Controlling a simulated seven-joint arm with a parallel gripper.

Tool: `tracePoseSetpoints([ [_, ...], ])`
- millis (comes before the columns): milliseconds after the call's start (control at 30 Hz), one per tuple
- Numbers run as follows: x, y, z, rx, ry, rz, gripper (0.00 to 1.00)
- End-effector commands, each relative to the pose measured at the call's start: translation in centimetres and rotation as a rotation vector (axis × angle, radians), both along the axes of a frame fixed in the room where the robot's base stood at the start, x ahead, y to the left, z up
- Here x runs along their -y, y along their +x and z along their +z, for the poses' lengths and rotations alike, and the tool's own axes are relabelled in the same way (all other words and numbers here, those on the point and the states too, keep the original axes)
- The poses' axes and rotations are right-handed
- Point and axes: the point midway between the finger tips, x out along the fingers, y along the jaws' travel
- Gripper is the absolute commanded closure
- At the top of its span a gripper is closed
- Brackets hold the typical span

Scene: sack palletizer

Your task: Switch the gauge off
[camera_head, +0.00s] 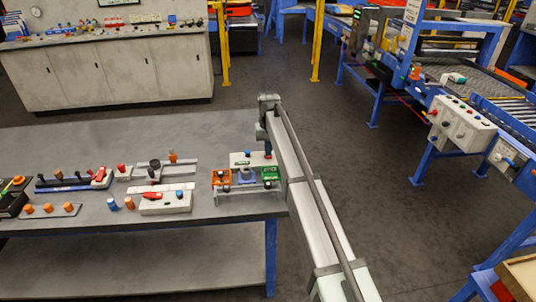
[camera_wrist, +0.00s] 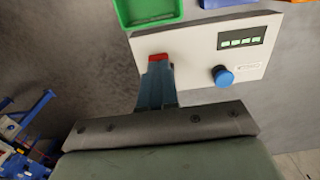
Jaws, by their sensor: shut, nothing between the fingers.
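The gauge (camera_wrist: 205,58) is a white box with a dark display (camera_wrist: 241,39) showing several lit green digits. A round blue knob (camera_wrist: 222,76) sits on its face, and a red part (camera_wrist: 158,58) shows at its end, partly hidden by my fingers. In the head view the gauge (camera_head: 241,157) is at the back of the grey table's right end, partly hidden by my arm. My gripper (camera_wrist: 158,68) is shut and empty, with its fingertips right at the red part; I cannot tell whether they touch. It also shows in the head view (camera_head: 268,154).
A rack with an orange bin (camera_head: 221,178), a blue bin and a green bin (camera_head: 270,174) stands right in front of the gauge. Further left on the table (camera_head: 60,150) are a white box (camera_head: 166,201) with buttons, and several levers and knobs. The table's right edge is close.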

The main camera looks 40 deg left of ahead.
Motion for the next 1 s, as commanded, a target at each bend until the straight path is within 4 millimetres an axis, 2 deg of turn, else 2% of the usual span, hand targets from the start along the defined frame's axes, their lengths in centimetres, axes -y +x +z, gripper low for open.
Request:
tracePoseSetpoints([
  [700, 0.0, 0.0, -0.92, 0.0, 0.0, 0.0, 1.0],
  [1000, -0.04, 0.04, -0.18, 0.001, 0.001, 0.0, 1.0],
])
